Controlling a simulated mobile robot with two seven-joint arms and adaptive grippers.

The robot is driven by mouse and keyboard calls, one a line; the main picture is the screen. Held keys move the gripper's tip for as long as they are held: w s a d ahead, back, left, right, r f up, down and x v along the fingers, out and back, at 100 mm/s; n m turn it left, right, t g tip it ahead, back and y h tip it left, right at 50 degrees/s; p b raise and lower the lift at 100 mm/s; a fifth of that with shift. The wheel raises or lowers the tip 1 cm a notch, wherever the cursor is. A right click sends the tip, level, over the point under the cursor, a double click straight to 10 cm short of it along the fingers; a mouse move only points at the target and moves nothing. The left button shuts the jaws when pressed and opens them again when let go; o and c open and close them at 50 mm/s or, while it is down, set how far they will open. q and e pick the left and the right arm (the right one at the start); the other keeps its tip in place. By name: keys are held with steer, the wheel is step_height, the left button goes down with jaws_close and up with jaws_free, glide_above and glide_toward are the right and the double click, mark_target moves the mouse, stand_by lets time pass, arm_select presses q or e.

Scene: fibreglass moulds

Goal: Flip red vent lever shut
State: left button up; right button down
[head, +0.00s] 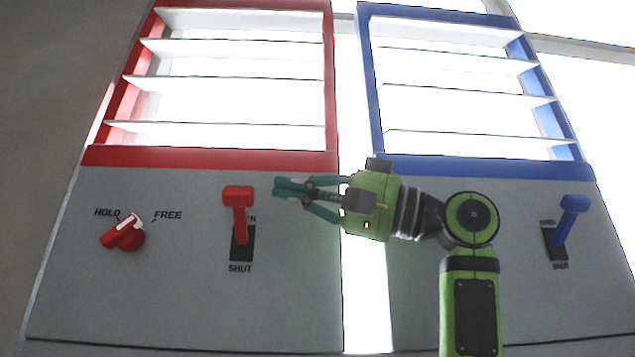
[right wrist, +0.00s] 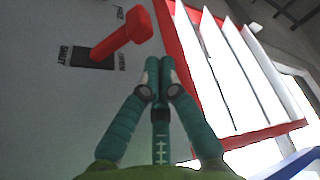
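The red vent lever (head: 239,212) stands out from a dark slot on the grey panel, its red head raised at the upper, OPEN end, with SHUT printed below the slot. In the right wrist view the red lever (right wrist: 122,36) is up and left of my fingertips. My right gripper (head: 277,187) is just right of the lever head in the head view, with a small gap between. In the right wrist view its teal fingers (right wrist: 160,64) are together with nothing between them. My left gripper is out of view.
A red knob (head: 123,234) sits left of the lever, between HOLD and FREE labels, its white stripe towards the upper right. The red-framed vent (head: 210,157) above has bright gaps between slats. A blue lever (head: 568,218) and blue-framed vent (head: 480,167) are at right.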

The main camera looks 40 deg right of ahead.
mark_target(240, 217)
steer(key=p+x, duration=0.1)
steer(key=x, duration=0.3)
steer(key=shift+w, duration=0.1)
